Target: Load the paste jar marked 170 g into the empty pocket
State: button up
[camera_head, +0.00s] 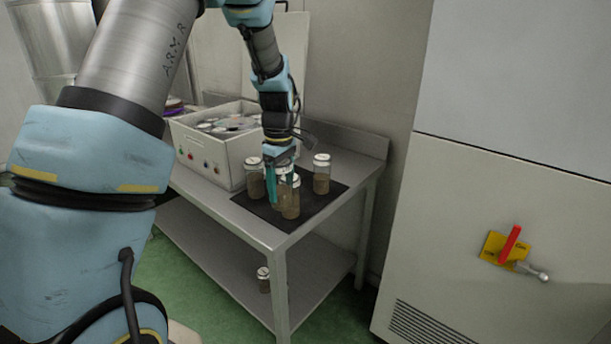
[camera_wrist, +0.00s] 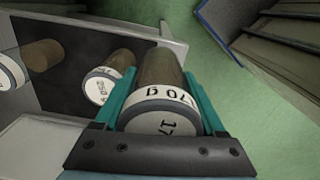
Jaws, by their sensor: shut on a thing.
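My gripper (camera_head: 281,186) is over the front part of a steel table. In the wrist view its teal fingers (camera_wrist: 163,98) are shut on the sides of a brown paste jar (camera_wrist: 160,72) with a white lid. Its label reads "170 G", partly cut off. In the head view this jar (camera_head: 290,204) is partly behind a finger; I cannot tell whether it touches the mat. The white crate (camera_head: 219,167) stands behind and left, with several round lids inside. I cannot make out an empty pocket from here.
Other jars stand on the black mat (camera_head: 309,207), left (camera_head: 256,182) and right (camera_head: 321,176) of my gripper. In the wrist view, a neighbouring jar (camera_wrist: 101,87) is close to the left finger. A small jar (camera_head: 264,280) is on the lower shelf. A cabinet (camera_head: 500,230) stands right.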

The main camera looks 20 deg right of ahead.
jog(key=w+a+f+m, duration=0.1)
jog(key=a+f+m, duration=0.2)
jog(key=a, duration=1.1)
jog(key=w+a+f+m, duration=0.2)
jog(key=a+f+m, duration=0.2)
jog(key=a, duration=1.1)
notch_tip(320, 180, down, 3)
jog(key=shift+r, duration=0.1)
jog(key=shift+w, duration=0.1)
